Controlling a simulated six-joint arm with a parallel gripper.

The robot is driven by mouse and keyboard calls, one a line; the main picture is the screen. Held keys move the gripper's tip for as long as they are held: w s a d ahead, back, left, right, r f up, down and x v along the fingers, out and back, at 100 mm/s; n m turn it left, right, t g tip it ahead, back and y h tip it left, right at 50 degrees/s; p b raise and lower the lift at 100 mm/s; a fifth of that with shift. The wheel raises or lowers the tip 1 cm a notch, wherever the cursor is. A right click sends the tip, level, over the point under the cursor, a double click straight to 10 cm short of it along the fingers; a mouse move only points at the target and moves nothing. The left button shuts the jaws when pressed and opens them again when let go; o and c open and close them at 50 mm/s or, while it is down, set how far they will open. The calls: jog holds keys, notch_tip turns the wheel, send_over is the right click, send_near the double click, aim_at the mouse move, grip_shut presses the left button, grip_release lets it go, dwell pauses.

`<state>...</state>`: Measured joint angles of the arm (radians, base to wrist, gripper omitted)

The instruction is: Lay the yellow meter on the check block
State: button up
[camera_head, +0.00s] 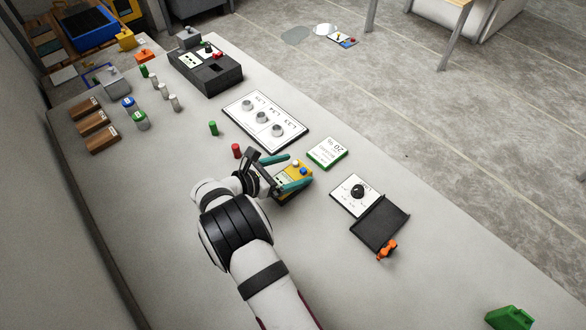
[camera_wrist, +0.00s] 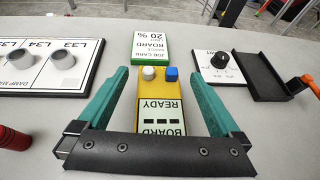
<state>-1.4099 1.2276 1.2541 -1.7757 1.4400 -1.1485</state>
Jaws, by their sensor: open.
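The yellow meter (camera_head: 300,173) lies on the grey bench in the head view. In the wrist view the meter (camera_wrist: 150,92) shows a white and a blue knob and a white panel reading BOARD, dashes and READY, upside down. My gripper (camera_head: 284,173) is open, with its teal fingers on either side of the meter. In the wrist view the fingers of my gripper (camera_wrist: 162,73) stand apart from the meter's sides, with gaps visible. Several brown wooden blocks (camera_head: 94,122) with small labels lie at the left; I cannot tell which thing is the check block.
A green-edged job card (camera_head: 327,152) reading BOARD 20 % lies just beyond the meter. A white three-post board (camera_head: 265,120), a dial plate (camera_head: 356,194) and a black tray (camera_head: 380,222) are close by. A red cylinder (camera_head: 236,151) stands near my gripper.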

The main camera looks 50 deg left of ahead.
jog(key=v, duration=1.1)
jog(key=w+d+r+m+g+h, duration=0.4)
jog(key=w+d+r+m, duration=0.3)
jog(key=w+d, duration=0.4)
jog(key=s+d+r+m+g, duration=0.1)
jog(key=d+r+m+g, duration=0.25)
jog(key=d+m, duration=0.6)
jog(key=d+r+m+g, duration=0.3)
jog(key=d+m+g, duration=0.15)
jog(key=d, duration=0.95)
jog(key=s+d+m+y, duration=0.3)
jog(key=s+m, duration=0.4)
jog(key=m, duration=0.3)
jog(key=s+d+m+g+y, duration=0.1)
jog(key=s+d+m+y, duration=0.3)
jog(key=s+d+m, duration=0.2)
jog(key=s+m, duration=0.2)
jog(key=m, duration=0.1)
jog(key=shift+s+m+g, duration=0.25)
jog(key=shift+m+g, duration=0.05)
jog(key=shift+m, duration=0.1)
jog(key=shift+d, duration=0.1)
